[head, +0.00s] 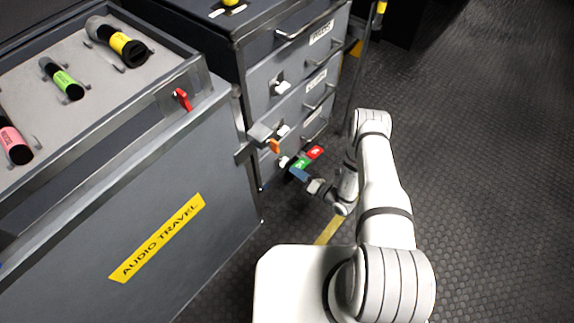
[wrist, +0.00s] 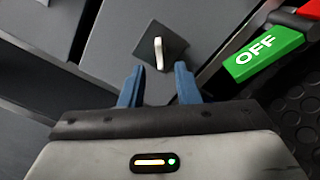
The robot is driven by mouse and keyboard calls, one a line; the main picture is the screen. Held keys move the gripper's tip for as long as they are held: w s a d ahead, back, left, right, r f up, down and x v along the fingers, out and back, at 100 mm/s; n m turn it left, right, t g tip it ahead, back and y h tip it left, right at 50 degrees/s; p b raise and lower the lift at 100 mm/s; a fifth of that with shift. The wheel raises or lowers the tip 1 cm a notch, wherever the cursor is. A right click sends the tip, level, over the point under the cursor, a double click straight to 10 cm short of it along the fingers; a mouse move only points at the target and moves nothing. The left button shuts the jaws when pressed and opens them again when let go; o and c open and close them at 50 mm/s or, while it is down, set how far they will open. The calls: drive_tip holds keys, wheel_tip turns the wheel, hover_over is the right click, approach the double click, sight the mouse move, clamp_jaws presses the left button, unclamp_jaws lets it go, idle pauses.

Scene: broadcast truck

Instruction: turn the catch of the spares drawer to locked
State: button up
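A small pale catch (wrist: 158,52) stands on a dark square plate on a grey drawer front in the wrist view. Its lever points roughly up and down in that picture. My gripper (wrist: 159,80) is open, with its blue fingers apart. The catch lies just beyond and between the fingertips, and I see no contact. In the head view my gripper (head: 292,170) is at the lower part of the drawer cabinet, near a pale catch (head: 284,161). The drawer labels are too small or hidden to tell which is the spares drawer.
A green OFF sign (wrist: 264,53) and a red piece (wrist: 310,10) are right of the catch. Upper drawers have pale catches (head: 282,87) and bar handles (head: 305,28). An AUDIO TRAVEL case (head: 100,225) with a red lever (head: 183,99) stands left. Dark floor (head: 490,170) is clear at right.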

sight(283, 161)
drive_tip(key=b+x, duration=0.1)
drive_tip(key=x, duration=0.4)
drive_tip(key=shift+a, duration=0.1)
drive_tip(key=shift+s, duration=0.1)
clamp_jaws()
